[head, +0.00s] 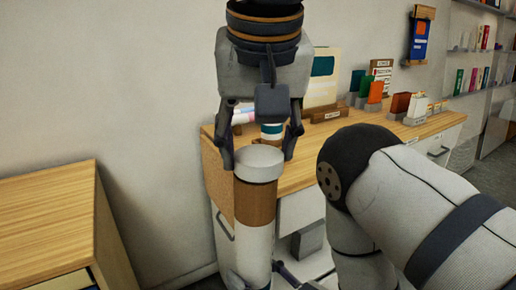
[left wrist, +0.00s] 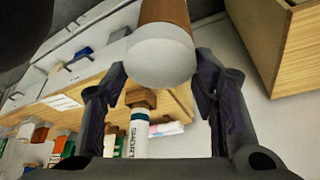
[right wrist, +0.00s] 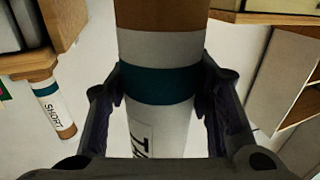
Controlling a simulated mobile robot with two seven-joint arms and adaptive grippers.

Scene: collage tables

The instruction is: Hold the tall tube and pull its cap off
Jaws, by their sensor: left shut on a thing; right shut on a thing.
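The tall tube (head: 253,245) stands upright in the middle of the head view, white with a brown upper section. Its pale grey cap (head: 260,162) sits on top; I see no gap below it. My left gripper (head: 259,157) comes from above, shut with one finger on each side of the cap. The left wrist view shows the round cap end (left wrist: 160,58) between the fingers. My right gripper (right wrist: 161,85) is shut around the tall tube (right wrist: 160,48) at its teal band, lower down. In the head view the right fingers are mostly hidden.
A short tube (left wrist: 137,140), labelled SHORT, stands on the wooden table (head: 310,176) behind. Card holders and small blocks (head: 400,103) stand farther right there. Another wooden cabinet (head: 48,215) is at the left, with bare wall between. My right arm fills the lower right.

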